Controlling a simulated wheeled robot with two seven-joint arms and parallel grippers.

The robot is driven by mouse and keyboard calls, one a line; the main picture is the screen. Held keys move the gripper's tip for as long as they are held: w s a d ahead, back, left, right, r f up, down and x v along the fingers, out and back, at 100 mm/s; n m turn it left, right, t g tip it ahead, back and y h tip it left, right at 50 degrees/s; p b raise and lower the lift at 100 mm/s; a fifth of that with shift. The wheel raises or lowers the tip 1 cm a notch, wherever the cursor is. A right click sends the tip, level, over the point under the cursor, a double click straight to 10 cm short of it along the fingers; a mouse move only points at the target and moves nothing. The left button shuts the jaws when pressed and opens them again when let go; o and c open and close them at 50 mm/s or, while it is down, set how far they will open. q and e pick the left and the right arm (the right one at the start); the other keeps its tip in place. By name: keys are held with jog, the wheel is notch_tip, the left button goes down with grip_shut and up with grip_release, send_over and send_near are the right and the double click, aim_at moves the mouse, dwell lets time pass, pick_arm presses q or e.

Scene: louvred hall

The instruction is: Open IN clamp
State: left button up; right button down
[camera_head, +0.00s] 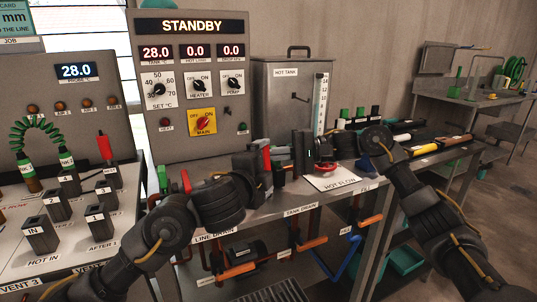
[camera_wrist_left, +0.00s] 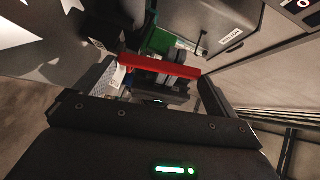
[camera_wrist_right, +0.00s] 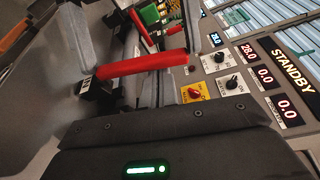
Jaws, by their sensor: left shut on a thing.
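The clamp's red handle (camera_head: 267,158) stands near the middle of the head view, above the bench edge. In the left wrist view the red bar (camera_wrist_left: 160,67) crosses between my fingers, with a small white tag at its end. The lettering on that tag is too small to read. My left gripper (camera_head: 272,168) is shut on the red handle. My right gripper (camera_head: 304,150) comes in from the right. Its two fingers stand apart in the right wrist view, with the red handle (camera_wrist_right: 140,66) visible between them. The clamp's lower part is hidden by the grippers.
A STANDBY panel (camera_head: 194,90) stands behind, and a hot tank (camera_head: 285,100) is at its right. Labelled sockets (camera_head: 40,235) fill the left bench. Orange-handled valves (camera_head: 237,271) are under the bench edge.

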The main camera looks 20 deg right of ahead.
pick_arm(q)
jog(key=o, duration=1)
jog(key=shift+w+f, duration=0.1)
jog(key=shift+f, duration=0.05)
jog(key=shift+d, duration=0.3)
jog(key=shift+v, duration=3.75)
pick_arm(e)
jog(key=shift+s+d, duration=0.15)
jog(key=shift+d, duration=0.05)
